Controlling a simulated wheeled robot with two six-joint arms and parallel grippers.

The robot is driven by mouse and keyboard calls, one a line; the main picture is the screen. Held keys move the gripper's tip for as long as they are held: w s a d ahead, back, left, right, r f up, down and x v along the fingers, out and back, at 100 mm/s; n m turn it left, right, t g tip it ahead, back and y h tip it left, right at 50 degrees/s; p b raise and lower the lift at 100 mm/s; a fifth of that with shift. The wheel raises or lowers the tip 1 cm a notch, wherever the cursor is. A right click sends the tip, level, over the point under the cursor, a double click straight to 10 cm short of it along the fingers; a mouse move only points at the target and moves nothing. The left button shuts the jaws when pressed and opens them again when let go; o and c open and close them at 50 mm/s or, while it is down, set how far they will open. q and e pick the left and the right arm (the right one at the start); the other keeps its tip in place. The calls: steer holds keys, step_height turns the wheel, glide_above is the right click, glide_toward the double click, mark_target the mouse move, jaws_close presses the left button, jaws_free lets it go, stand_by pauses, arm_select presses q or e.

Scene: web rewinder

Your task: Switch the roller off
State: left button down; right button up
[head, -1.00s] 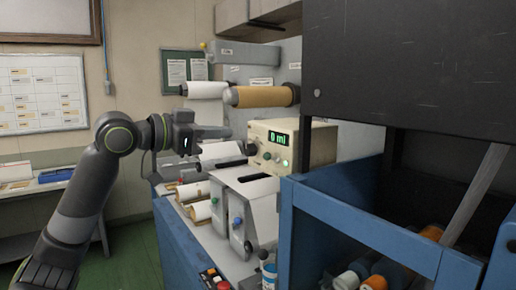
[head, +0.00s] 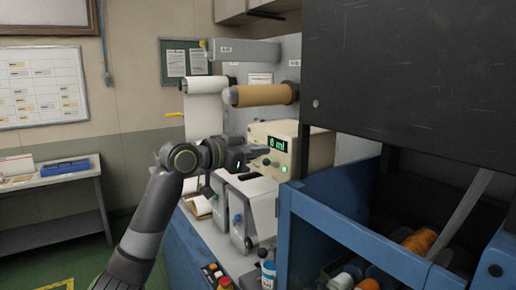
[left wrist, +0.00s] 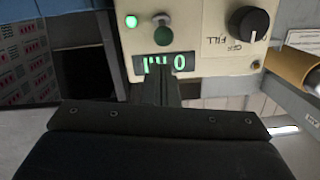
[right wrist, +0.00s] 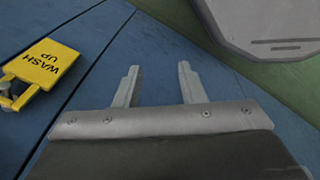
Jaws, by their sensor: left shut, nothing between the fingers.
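The cream control box (head: 318,150) stands on the bench with a lit green display (head: 277,143) reading like "0 ml". In the left wrist view the box (left wrist: 205,30) appears upside down. It carries a lit green lamp (left wrist: 130,21), a small metal-and-green control (left wrist: 162,31) and a black knob (left wrist: 249,23) with lettering including "FILL". My left gripper (head: 246,155) is shut and empty in front of the box face. Its fingertips (left wrist: 164,78) overlap the display; contact cannot be told. A brown roller (head: 262,95) is mounted above. My right gripper (right wrist: 158,72) is open and empty.
A white roll (head: 204,84) hangs beside the brown one. Grey units (head: 247,205) stand below the box. A blue frame (head: 340,225) and a dark panel (head: 420,70) fill the right.

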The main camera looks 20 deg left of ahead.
arm_select(q)
steer(key=shift+a+f, duration=0.1)
steer(key=shift+f, duration=0.45)
steer(key=shift+f, duration=0.1)
